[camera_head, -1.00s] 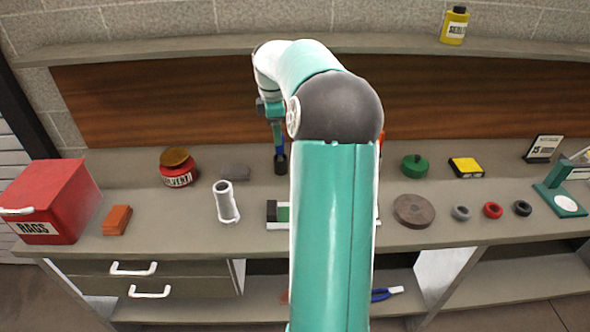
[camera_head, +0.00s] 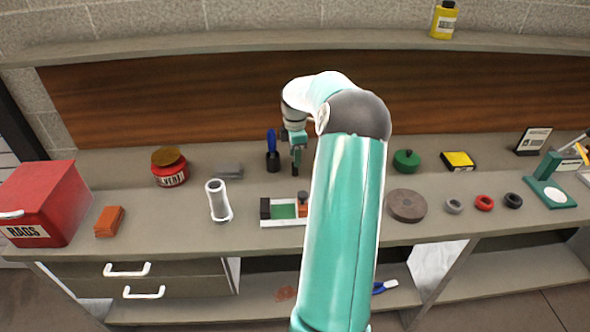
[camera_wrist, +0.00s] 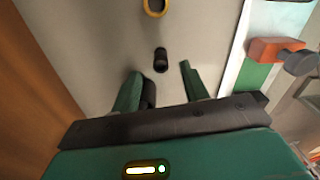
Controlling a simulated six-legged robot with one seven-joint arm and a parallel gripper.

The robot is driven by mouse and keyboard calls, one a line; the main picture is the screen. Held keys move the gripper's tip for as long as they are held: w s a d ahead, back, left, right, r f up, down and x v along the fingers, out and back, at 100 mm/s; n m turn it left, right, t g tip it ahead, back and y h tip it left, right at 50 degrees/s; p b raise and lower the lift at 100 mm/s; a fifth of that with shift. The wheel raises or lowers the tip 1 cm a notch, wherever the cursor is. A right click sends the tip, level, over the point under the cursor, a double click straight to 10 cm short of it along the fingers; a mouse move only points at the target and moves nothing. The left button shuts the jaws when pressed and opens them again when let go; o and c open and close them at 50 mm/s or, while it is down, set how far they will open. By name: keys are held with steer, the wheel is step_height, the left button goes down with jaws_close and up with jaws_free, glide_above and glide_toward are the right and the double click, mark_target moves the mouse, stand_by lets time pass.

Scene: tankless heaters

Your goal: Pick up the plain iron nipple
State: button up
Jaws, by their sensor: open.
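A short dark cylinder (camera_wrist: 161,60), which looks like the plain iron nipple, is on the grey bench top in the wrist view. It lies just beyond my gripper (camera_wrist: 160,80), roughly in line with the gap between the two green fingers. The fingers are apart with nothing between them. In the head view my gripper (camera_head: 297,170) points down over the bench, right of a blue-handled item in a dark base (camera_head: 272,152). The nipple does not show there; my arm seems to hide it.
A yellow ring-shaped piece (camera_wrist: 156,6) lies beyond the nipple. A green-and-white tray (camera_head: 268,222) with an orange-topped fixture (camera_wrist: 275,50) is at the bench front. The wooden back panel (camera_head: 180,105) stands behind. A pale pipe (camera_head: 217,201) and a red jar (camera_head: 170,172) are left.

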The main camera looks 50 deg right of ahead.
mark_target(295, 169)
step_height(295, 169, down, 5)
steer(key=shift+r, duration=0.15)
jaws_close()
steer(key=shift+r, duration=0.1)
